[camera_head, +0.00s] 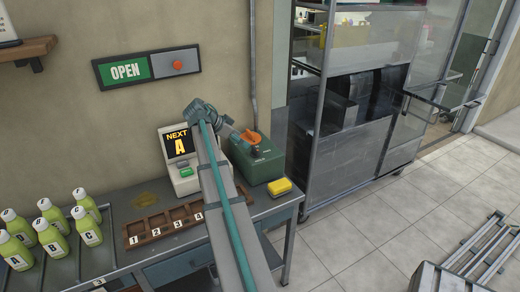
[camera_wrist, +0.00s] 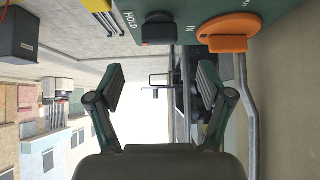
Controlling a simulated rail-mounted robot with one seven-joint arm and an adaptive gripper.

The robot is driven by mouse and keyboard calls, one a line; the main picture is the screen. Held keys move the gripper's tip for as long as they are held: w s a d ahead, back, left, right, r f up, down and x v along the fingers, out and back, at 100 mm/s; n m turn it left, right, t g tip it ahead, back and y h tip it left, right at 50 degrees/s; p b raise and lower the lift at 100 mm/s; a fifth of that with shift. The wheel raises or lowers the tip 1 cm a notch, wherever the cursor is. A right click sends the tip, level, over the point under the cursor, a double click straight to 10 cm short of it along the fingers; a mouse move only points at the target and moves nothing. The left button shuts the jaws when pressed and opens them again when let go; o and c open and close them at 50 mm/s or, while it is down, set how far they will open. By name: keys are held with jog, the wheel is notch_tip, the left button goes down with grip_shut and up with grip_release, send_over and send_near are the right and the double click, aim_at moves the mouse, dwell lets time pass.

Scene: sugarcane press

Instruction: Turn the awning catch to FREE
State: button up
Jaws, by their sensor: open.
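The green box (camera_head: 258,163) stands at the right end of the counter, with an orange knob (camera_head: 250,137) on it. In the wrist view the box's green face (camera_wrist: 180,12) fills the top, turned sideways. A black knob (camera_wrist: 158,28) sits beside the word HOLD. The larger orange knob (camera_wrist: 230,36) is to its right, near the word IN. No FREE label is readable. My gripper (camera_wrist: 162,75) is open and empty, its fingers apart below the black knob in the picture, not touching it. In the head view my gripper (camera_head: 230,128) is beside the box, partly hidden by my arm.
A yellow block (camera_head: 279,187) lies by the box at the counter edge. A screen reading NEXT A (camera_head: 180,145) and a wooden numbered tray (camera_head: 152,232) are left. Several labelled bottles (camera_head: 50,235) stand further left.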

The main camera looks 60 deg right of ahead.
aim_at(255, 148)
jog(key=p+x, duration=0.1)
jog(key=x, duration=0.8)
jog(key=shift+p, duration=0.35)
jog(key=c, duration=1.2)
